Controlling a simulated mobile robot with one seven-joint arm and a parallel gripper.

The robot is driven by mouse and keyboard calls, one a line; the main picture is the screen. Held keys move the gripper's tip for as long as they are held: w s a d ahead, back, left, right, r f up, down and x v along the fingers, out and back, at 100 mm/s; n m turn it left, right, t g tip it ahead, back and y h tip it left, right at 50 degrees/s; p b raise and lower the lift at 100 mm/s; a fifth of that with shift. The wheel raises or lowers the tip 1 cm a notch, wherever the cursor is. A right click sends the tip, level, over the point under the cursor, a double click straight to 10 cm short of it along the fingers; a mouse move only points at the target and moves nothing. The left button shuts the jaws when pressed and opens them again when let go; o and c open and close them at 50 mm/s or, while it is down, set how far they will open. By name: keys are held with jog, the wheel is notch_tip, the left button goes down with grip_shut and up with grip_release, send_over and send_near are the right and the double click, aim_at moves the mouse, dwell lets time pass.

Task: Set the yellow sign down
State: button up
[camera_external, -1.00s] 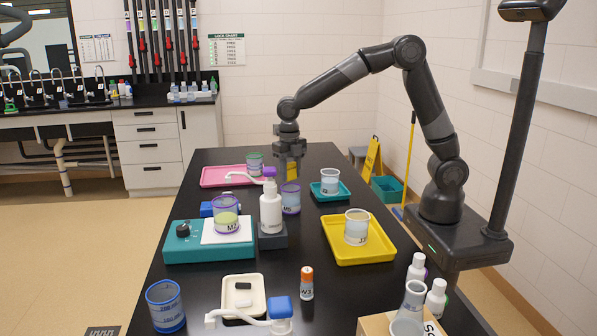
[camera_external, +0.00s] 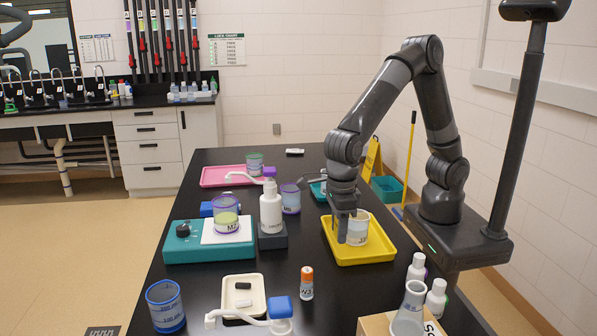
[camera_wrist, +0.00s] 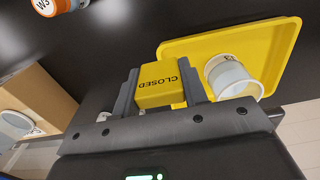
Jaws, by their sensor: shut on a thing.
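The yellow sign (camera_wrist: 158,84), a small block lettered CLOSED, is between the two fingers of my gripper (camera_wrist: 160,82) in the wrist view. My gripper is shut on it. In the external view my gripper (camera_external: 343,226) points down at the left side of the yellow tray (camera_external: 380,254), in front of a clear beaker. The sign is hidden there behind the dark fingers. In the wrist view the tray (camera_wrist: 275,32) lies beyond the sign, with the beaker (camera_wrist: 235,82) to the right. I cannot tell how high the sign is above the table.
The beaker (camera_external: 358,230) stands in the yellow tray, close to my gripper. A white bottle (camera_external: 270,210) and a purple-rimmed beaker (camera_external: 290,198) stand to the left. An orange-capped bottle (camera_external: 307,284) stands nearer. The black table (camera_external: 350,290) has bare room between that bottle and the tray.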

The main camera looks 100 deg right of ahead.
send_over(346, 286)
notch_tip(346, 286, down, 4)
jog(key=shift+d+f, duration=0.1)
jog(key=shift+f, duration=2.2)
jog(key=shift+f, duration=0.15)
jog(key=o, duration=0.9)
jog(key=shift+o, duration=0.2)
notch_tip(346, 286, up, 12)
jog(key=shift+r, duration=0.2)
